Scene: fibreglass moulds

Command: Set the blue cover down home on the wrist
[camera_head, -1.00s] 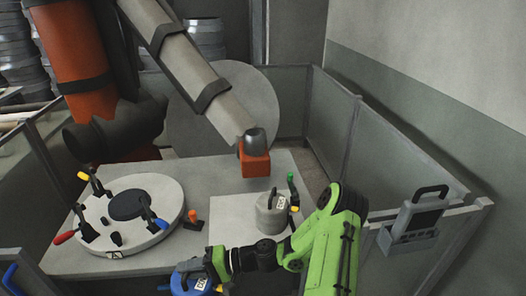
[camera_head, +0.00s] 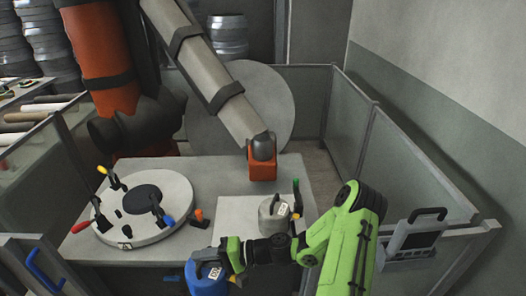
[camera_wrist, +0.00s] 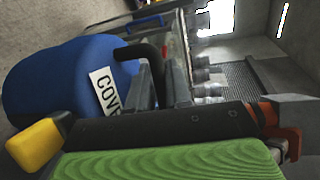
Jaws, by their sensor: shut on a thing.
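My gripper (camera_head: 222,258) is shut on the blue cover (camera_head: 207,284) at the bottom of the head view, in front of the table. In the wrist view the cover (camera_wrist: 55,75) fills the left side, with a white label and a dark handle between my gripper's fingers (camera_wrist: 155,78). The label is partly hidden by the fingers. The wrist, an orange block (camera_head: 262,170) under a dark joint, hangs at the end of a big grey and orange arm over the back of the table. The cover is well apart from it.
A round white mould (camera_head: 172,225) with coloured-handled clamps stands on the table's left. Glass-panelled fencing (camera_head: 415,170) encloses the right side. A grey control unit (camera_head: 413,235) hangs there.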

